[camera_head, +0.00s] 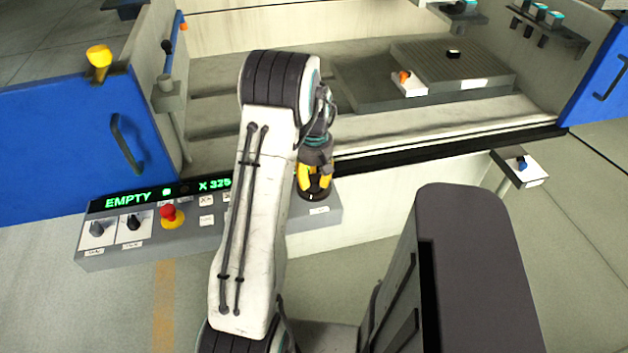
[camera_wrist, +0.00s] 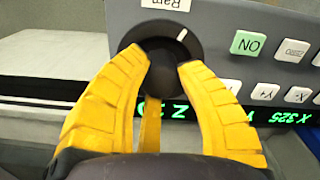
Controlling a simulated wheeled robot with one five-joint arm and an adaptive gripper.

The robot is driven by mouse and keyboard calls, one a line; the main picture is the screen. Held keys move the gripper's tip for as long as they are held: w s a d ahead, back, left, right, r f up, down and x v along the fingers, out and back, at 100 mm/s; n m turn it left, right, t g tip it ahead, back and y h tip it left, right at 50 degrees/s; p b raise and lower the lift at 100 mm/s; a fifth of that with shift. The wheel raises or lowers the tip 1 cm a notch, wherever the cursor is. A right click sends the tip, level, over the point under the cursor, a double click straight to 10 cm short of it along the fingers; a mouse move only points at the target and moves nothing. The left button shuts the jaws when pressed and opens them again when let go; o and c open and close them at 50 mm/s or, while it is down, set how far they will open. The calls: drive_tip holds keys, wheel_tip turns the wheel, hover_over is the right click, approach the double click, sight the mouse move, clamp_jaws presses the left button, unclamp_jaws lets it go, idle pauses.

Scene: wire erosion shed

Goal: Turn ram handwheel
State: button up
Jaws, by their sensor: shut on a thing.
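The ram handwheel (camera_wrist: 187,50) is a dark round wheel with a white mark, on the grey control panel (camera_wrist: 220,20) under a label that appears to read "Ram" upside down. In the wrist view my gripper (camera_wrist: 163,62) has its yellow fingers closed around the wheel's dark middle knob, with the fingertips over the wheel's face. In the head view my gripper (camera_head: 314,180) reaches down onto the handwheel (camera_head: 313,195) at the right part of the panel. Part of the wheel is hidden behind the fingers.
The panel carries a red stop button (camera_head: 169,215), dark knobs (camera_head: 133,222) and a green display (camera_head: 128,199) reading "EMPTY" and "X 325". Blue doors (camera_head: 75,150) stand at both sides of the open machine bay. A small shelf with a blue lever (camera_head: 521,163) juts out at right.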

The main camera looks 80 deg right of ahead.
drive_tip(key=m+b, duration=0.1)
drive_tip(key=m, duration=0.3)
drive_tip(key=shift+f+m, duration=0.15)
drive_tip(key=shift+m, duration=0.15)
drive_tip(key=m+b, duration=0.1)
drive_tip(key=m, duration=0.2)
drive_tip(key=shift+a+m, duration=0.1)
drive_tip(key=shift+m, duration=0.2)
drive_tip(key=m, duration=0.4)
drive_tip(key=shift+m, duration=0.3)
drive_tip(key=m+b, duration=0.1)
drive_tip(key=m, duration=0.3)
drive_tip(key=shift+m, duration=0.3)
drive_tip(key=m, duration=0.9)
drive_tip(key=shift+b, duration=0.3)
drive_tip(key=m, duration=0.4)
drive_tip(key=shift+m, duration=2.2)
